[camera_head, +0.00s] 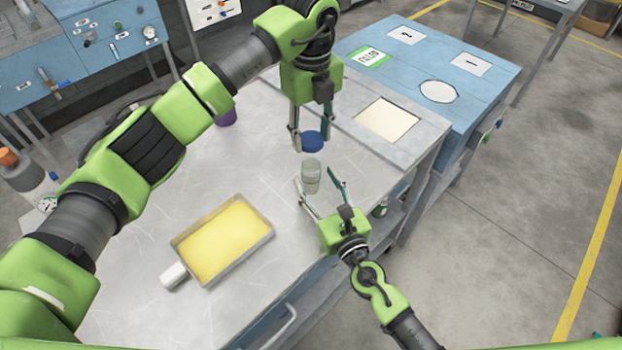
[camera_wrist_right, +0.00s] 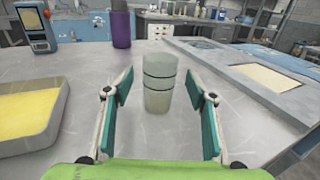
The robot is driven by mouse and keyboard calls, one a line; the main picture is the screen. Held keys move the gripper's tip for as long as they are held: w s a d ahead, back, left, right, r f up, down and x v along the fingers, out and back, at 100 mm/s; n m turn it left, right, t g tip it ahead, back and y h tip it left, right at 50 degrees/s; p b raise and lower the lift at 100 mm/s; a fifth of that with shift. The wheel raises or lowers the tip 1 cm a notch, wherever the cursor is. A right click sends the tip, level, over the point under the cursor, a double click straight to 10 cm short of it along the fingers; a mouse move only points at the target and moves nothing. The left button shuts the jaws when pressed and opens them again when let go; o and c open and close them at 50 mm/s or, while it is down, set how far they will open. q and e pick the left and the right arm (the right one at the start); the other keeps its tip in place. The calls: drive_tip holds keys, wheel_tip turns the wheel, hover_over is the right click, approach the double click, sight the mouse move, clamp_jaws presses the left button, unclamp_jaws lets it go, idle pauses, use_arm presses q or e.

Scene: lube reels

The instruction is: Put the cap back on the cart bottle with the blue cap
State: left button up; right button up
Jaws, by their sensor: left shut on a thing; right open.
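The cart bottle (camera_head: 311,175) is a small clear, pale greenish container standing upright on the metal cart top (camera_head: 170,300). Its top looks uncapped. In the right wrist view the bottle (camera_wrist_right: 160,82) stands between the spread fingers, with dark rings around it. My right gripper (camera_head: 318,192) is open around the bottle's near side, its fingers apart from it. My left gripper (camera_head: 312,143) points down, shut on the blue cap (camera_head: 312,140). The cap is behind and above the bottle in the head view; the exact height gap cannot be told.
A tray of yellow liquid (camera_head: 225,238) with a white handle lies at the left front. A purple cylinder (camera_wrist_right: 121,28) stands farther back. A raised grey panel with a cream square (camera_head: 387,120) lies to the right. The cart top around the bottle is clear.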

drive_tip(key=shift+x, duration=1.9)
drive_tip(key=shift+c, duration=0.4)
clamp_jaws()
use_arm(q)
hover_over(312, 159)
drive_tip(key=s, duration=0.2)
drive_tip(key=shift+s+f, duration=0.15)
drive_tip(key=shift+f, duration=2.35)
drive_tip(key=shift+f, duration=0.85)
drive_tip(key=shift+f, duration=0.6)
